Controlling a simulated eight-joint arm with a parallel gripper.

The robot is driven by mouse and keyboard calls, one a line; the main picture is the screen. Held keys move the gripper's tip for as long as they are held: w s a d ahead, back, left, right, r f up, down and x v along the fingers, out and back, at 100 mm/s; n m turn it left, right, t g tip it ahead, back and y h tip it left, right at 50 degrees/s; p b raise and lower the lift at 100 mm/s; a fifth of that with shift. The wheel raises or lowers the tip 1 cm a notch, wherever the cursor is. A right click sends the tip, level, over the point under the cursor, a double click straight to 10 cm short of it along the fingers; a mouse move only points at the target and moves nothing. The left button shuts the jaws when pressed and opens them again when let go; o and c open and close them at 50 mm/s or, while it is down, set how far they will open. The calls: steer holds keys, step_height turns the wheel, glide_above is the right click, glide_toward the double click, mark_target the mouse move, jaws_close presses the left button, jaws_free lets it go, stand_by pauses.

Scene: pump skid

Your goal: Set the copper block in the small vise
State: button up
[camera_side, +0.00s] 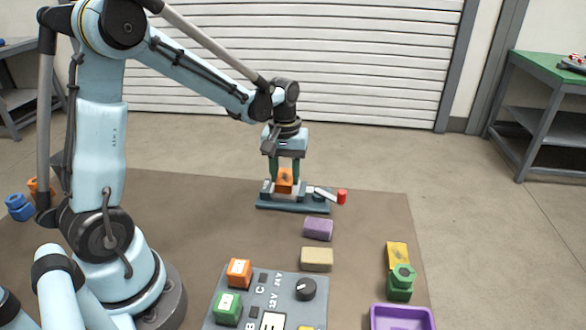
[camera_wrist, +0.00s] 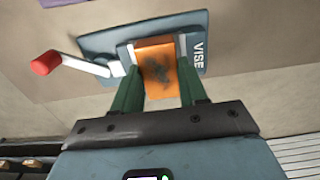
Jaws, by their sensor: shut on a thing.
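The copper block (camera_side: 284,180) is orange with a dark mark on its face. My gripper (camera_side: 285,176) is shut on it, with a green finger on each side. The small vise (camera_side: 293,207) has a dark blue-grey base and pale jaws. The block is at the vise jaws; in the wrist view the block (camera_wrist: 158,68) appears between the pale jaws, with my gripper's fingers (camera_wrist: 160,90) on both sides. The vise base (camera_wrist: 100,42) carries the word VISE. I cannot tell whether the block touches the vise bed. The vise handle (camera_side: 341,196) has a red knob and points right.
A purple block (camera_side: 318,229) and a tan block (camera_side: 317,260) lie in front of the vise. A control panel (camera_side: 265,300) stands nearer the camera. Yellow (camera_side: 397,255) and green (camera_side: 400,285) pieces and a purple tray (camera_side: 402,310) are at right.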

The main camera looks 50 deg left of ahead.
mark_target(285, 176)
steer(key=shift+f, duration=0.65)
steer(key=o, duration=1)
step_height(285, 176, up, 12)
steer(key=shift+r, duration=0.1)
stand_by(0.3)
steer(key=s+d+m+t, duration=0.2)
steer(key=s+d+m, duration=0.1)
steer(key=s+d+f+m+t, duration=0.1)
steer(key=s+d+m+t, duration=0.1)
steer(key=d+m, duration=0.1)
steer(key=s+d+f+m+t, duration=0.1)
steer(key=s+d+m+t, duration=0.2)
steer(key=shift+s+d+f, duration=0.1)
steer(key=shift+s+d, duration=0.2)
